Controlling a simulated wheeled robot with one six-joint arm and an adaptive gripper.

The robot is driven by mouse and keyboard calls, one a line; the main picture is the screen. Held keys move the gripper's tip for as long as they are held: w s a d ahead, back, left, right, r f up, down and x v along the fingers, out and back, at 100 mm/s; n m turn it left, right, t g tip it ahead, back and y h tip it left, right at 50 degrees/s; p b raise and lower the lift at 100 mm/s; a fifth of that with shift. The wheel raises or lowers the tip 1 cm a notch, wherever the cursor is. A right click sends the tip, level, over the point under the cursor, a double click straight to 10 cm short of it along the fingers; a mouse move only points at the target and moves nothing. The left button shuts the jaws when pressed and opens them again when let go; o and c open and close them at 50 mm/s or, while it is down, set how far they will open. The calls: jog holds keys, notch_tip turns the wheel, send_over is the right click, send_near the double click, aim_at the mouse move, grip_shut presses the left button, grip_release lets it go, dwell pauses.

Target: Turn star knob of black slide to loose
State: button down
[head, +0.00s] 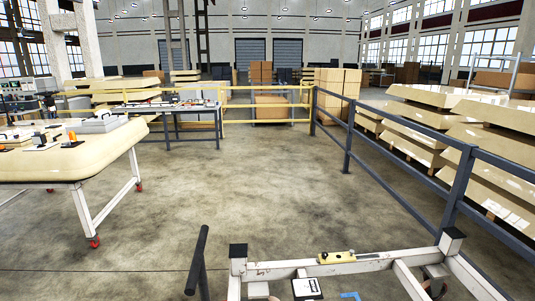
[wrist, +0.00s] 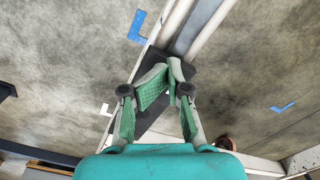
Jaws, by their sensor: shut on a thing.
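In the wrist view, my gripper (wrist: 164,80) has its two green fingers drawn in close together at the tips. They are over the black slide (wrist: 186,74), a dark block that shows between and beside the fingers on a pale rail. The star knob cannot be made out; the fingers and the gripper body cover that spot. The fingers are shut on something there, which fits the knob. My gripper does not show in the head view.
The white trolley frame (head: 372,264) stands low in the head view, with a yellow level (head: 336,257) on its crossbar. A table with tools (head: 75,160) stands left. A dark guard rail (head: 395,192) runs along the right. The floor between is clear. Blue corner marks (wrist: 284,107) lie on the floor.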

jog(key=shift+s+d+r, duration=0.1)
jog(key=shift+s+d, duration=0.15)
jog(key=shift+d, duration=0.25)
dwell(0.3)
jog(key=shift+s+a, duration=0.1)
jog(key=shift+s+a, duration=0.15)
jog(key=shift+s, duration=0.05)
notch_tip(320, 180, up, 6)
dwell(0.6)
